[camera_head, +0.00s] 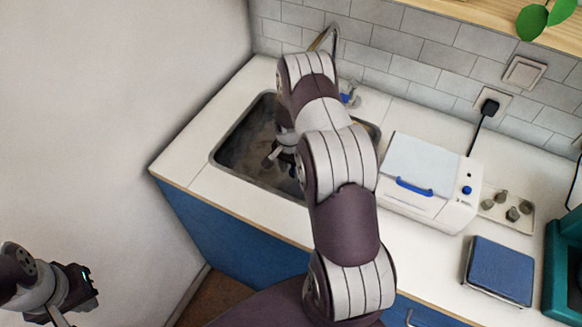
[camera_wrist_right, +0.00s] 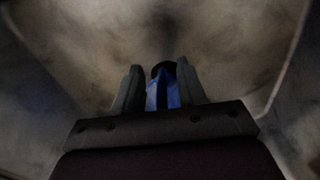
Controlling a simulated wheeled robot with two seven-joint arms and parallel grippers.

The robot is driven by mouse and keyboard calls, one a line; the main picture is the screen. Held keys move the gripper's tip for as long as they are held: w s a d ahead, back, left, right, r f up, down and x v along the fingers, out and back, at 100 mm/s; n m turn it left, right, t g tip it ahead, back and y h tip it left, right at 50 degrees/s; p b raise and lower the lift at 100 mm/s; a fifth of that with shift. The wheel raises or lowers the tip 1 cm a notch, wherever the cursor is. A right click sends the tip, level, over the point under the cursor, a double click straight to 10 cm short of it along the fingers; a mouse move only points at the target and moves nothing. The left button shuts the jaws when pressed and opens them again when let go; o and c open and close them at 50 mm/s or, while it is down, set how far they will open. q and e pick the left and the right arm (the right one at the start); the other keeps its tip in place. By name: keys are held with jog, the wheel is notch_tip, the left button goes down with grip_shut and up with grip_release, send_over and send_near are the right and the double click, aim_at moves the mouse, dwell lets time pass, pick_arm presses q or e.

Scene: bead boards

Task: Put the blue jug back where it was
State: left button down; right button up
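My right arm reaches across the counter and down into the sink, and its gripper (camera_head: 277,157) is low in the basin, partly hidden by the arm. In the right wrist view the two fingers of the right gripper (camera_wrist_right: 162,90) stand on either side of a dark-rimmed blue object, which looks like the blue jug (camera_wrist_right: 163,92), with no clear gap to it. Only a small part of it shows, and its base is hidden. My left gripper (camera_head: 80,290) is at the lower left, away from the counter; its finger opening is not clear.
The sink (camera_head: 222,151) has steep walls close around the right gripper. A tap (camera_head: 328,38) rises behind it, with a small blue item (camera_head: 349,97) near its base. A white machine (camera_head: 430,205), a tray of small weights (camera_head: 529,221) and a blue-topped scale (camera_head: 500,270) stand to the right.

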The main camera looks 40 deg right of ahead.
jog(key=shift+r, duration=0.2)
jog(key=shift+w+r, duration=0.1)
jog(key=shift+r, duration=0.2)
notch_tip(320, 180, up, 11)
jog(key=b, duration=0.1)
jog(key=s+a+r+n, duration=0.4)
jog(key=s+a+n, duration=0.2)
jog(key=a, duration=0.3)
jog(key=s+a+r+n+t, duration=0.1)
jog(key=s+a+r+n, duration=0.3)
jog(key=s+a+n, duration=0.3)
jog(key=shift+s+a+r+n+t, duration=0.3)
jog(key=shift+s+a, duration=0.7)
jog(key=shift+s, duration=0.1)
jog(key=shift+s, duration=0.15)
